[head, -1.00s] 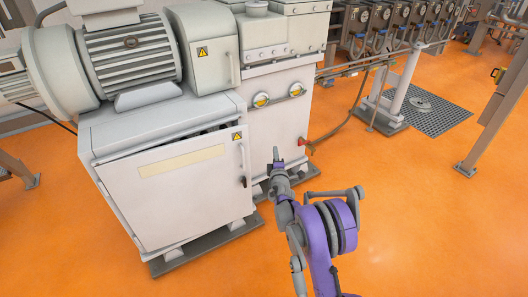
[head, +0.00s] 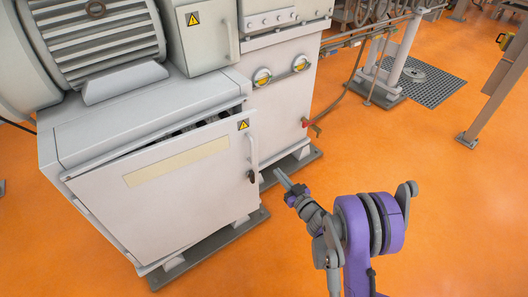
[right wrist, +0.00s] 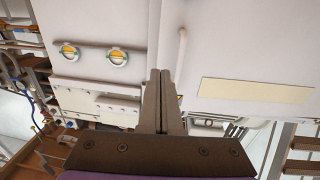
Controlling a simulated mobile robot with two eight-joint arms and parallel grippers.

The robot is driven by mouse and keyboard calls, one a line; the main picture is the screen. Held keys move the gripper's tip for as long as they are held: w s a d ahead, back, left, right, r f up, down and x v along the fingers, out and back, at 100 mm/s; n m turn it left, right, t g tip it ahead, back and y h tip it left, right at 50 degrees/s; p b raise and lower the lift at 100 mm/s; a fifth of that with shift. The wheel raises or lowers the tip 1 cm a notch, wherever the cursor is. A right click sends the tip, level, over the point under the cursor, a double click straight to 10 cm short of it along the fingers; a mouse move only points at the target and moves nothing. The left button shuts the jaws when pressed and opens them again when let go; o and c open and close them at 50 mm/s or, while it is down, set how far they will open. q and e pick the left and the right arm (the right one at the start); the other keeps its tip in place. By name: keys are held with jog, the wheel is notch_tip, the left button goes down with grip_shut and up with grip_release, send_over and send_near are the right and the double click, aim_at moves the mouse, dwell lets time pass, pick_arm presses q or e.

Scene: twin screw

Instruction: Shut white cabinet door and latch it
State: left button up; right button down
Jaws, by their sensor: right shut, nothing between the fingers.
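The white cabinet door (head: 160,200) carries a pale yellow strip and a warning sticker. It stands slightly ajar, with a dark gap along its top edge. In the right wrist view, upside down, the closed fingers (right wrist: 161,75) appear beside the handle (right wrist: 182,50); contact cannot be told. My left gripper is not in view.
A large ribbed motor (head: 100,45) sits above the cabinet. A grey machine housing (head: 285,110) with two yellow-topped gauges and a red valve handle (head: 306,122) stands to the right. A metal post (head: 490,90) stands far right.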

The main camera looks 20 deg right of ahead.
aim_at(257, 148)
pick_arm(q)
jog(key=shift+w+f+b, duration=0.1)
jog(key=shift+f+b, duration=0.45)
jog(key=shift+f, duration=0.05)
pick_arm(e)
jog(key=x, duration=1.2)
jog(key=shift+w+a, duration=0.15)
jog(key=shift+w, duration=0.2)
